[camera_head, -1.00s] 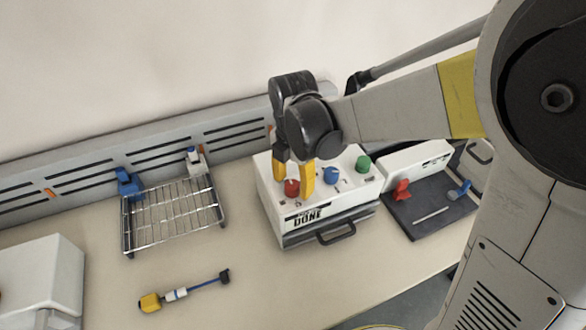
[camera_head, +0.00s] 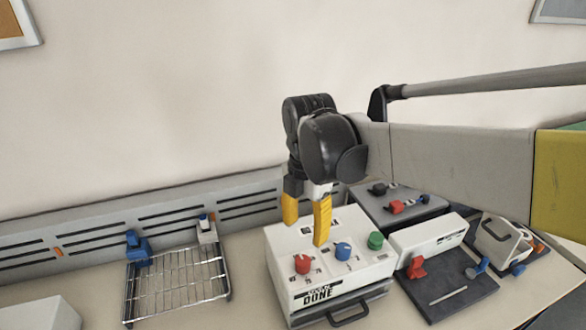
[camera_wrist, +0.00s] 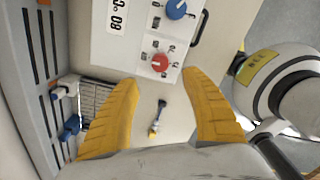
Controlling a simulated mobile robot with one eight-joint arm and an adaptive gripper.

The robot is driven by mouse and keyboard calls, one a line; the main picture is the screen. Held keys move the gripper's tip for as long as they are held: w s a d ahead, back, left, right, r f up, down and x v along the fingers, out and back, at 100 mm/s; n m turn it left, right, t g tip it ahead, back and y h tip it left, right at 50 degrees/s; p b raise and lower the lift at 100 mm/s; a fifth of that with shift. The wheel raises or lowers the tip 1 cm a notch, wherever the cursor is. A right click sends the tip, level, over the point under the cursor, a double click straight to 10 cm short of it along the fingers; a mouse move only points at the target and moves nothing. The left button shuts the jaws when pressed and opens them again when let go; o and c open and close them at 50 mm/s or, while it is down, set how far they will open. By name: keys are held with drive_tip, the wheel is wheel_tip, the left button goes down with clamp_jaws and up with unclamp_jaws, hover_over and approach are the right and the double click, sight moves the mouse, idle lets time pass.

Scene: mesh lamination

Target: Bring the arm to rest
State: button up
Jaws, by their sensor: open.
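My gripper (camera_head: 306,216) has two yellow fingers and is open and empty. In the head view it hangs above the back of the white box (camera_head: 284,244), which has red, blue and green knobs on top and the word DONE on its front. In the wrist view, the fingers (camera_wrist: 160,105) are spread well apart. The box (camera_wrist: 118,45) shows beyond them, with its red knob (camera_wrist: 160,62) and blue knob (camera_wrist: 176,9).
A grey slotted rail (camera_head: 80,240) runs along the wall. Table space between rack and box is clear.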

drive_tip(key=s+d+f+m+t+b, duration=0.1)
drive_tip(key=s+d+m+t, duration=0.2)
drive_tip(key=m, duration=1)
drive_tip(key=s+d+m+t, duration=0.4)
drive_tip(key=s+d+m, duration=0.4)
drive_tip(key=m, duration=0.5)
drive_tip(key=shift+d+f+m+b, duration=0.3)
drive_tip(key=shift+d+f+b, duration=0.05)
drive_tip(key=shift+d, duration=0.75)
